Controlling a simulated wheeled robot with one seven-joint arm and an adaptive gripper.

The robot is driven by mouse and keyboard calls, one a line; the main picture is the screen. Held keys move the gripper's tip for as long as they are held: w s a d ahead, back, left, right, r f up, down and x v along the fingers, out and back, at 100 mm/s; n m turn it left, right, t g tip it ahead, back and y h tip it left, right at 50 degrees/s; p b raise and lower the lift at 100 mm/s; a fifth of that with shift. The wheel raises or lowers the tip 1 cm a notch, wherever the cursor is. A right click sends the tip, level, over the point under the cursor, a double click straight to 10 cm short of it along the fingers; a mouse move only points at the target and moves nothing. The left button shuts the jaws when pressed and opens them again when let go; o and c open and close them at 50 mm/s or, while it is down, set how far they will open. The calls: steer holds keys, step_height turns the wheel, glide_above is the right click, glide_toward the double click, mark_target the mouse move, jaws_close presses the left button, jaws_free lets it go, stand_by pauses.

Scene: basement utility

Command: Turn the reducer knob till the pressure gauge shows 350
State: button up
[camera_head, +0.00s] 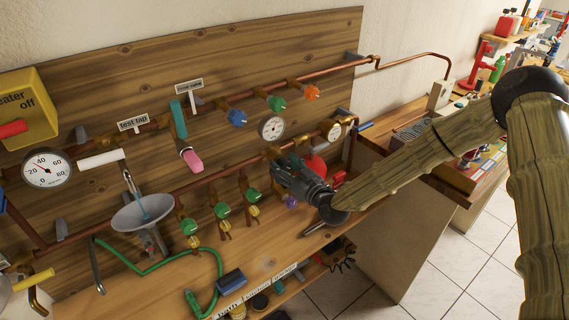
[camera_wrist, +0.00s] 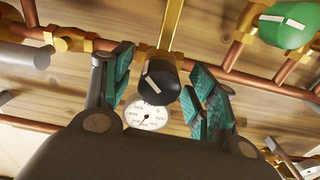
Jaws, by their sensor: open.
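A black knob (camera_wrist: 162,82) with a white mark, which looks like the reducer knob, is between my gripper's teal finger pads in the wrist view. The mark slants slightly. My gripper (camera_head: 282,166) is open around the knob (camera_wrist: 163,76), with gaps visible at its sides. The arm hides the knob in the head view. A white round gauge (camera_wrist: 150,116) with a red needle shows just below the knob in the wrist view; its numbers are too small to read.
Copper pipes run across a wooden board (camera_head: 100,80). Blue (camera_head: 236,118), green (camera_head: 276,103) and orange (camera_head: 311,92) knobs sit above, several green valves below. A green knob (camera_wrist: 288,25) is at upper right in the wrist view. A funnel (camera_head: 142,214) and green hose (camera_head: 150,268) are left.

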steer(key=shift+w, duration=0.15)
steer(key=shift+a, duration=0.1)
steer(key=c, duration=1)
steer(key=shift+c, duration=0.2)
steer(key=shift+f+m+b, duration=0.2)
steer(key=shift+m+b, duration=0.2)
steer(key=shift+b, duration=0.5)
steer(key=shift+r, duration=0.15)
steer(key=o, duration=1)
steer(key=shift+o, duration=0.2)
